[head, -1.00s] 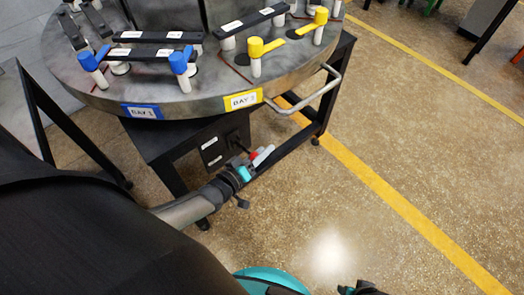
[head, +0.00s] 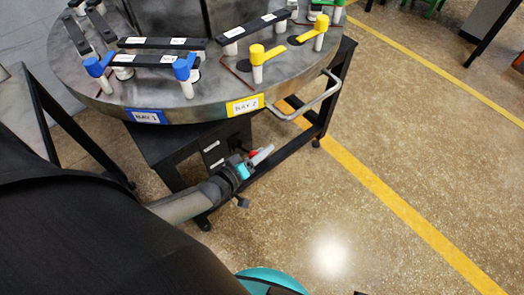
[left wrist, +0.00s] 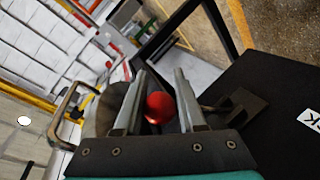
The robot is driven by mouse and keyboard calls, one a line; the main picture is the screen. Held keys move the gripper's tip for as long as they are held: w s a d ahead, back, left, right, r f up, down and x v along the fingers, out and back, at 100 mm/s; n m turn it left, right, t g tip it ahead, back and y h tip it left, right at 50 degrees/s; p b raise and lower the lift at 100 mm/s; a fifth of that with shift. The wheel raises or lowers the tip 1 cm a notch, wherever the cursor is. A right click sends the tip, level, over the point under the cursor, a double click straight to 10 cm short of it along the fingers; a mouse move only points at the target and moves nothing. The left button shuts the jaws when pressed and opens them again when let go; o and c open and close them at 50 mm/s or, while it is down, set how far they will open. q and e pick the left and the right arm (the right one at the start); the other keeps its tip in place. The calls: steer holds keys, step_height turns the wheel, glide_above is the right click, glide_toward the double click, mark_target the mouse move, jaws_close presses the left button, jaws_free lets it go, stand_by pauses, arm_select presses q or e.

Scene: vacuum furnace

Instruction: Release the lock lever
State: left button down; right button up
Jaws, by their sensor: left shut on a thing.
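The lock lever's red knob (left wrist: 160,107) sits between the two grey fingers of my left gripper (left wrist: 158,100) in the left wrist view. In the head view the left gripper (head: 260,156) is low beside the black cabinet under the round table, with the red knob (head: 252,153) partly hidden at its fingers. The gripper is shut on the knob. The rest of the lever is hard to make out. My right gripper does not show clearly in either view.
The round metal table (head: 200,105) above bears blue levers (head: 184,67), yellow levers (head: 257,52) and black bars. A blue-edged BAY 1 label (head: 146,117) and a yellow BAY 2 label (head: 245,105) are on its rim. A metal handle (head: 310,104) juts out right.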

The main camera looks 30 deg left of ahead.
arm_select(q)
steer(key=c, duration=0.5)
jaws_free()
steer(key=shift+w+a+r, duration=0.3)
steer(key=shift+a+r, duration=0.15)
steer(key=shift+r, duration=0.1)
steer(key=shift+s, duration=0.1)
steer(key=p+v, duration=0.2)
steer(key=v, duration=0.4)
steer(key=shift+f, duration=0.15)
steer(key=p, duration=0.3)
glide_toward(250, 157)
steer(key=shift+s+d+f, duration=0.2)
steer(key=shift+s+d, duration=0.05)
steer(key=shift+s, duration=0.25)
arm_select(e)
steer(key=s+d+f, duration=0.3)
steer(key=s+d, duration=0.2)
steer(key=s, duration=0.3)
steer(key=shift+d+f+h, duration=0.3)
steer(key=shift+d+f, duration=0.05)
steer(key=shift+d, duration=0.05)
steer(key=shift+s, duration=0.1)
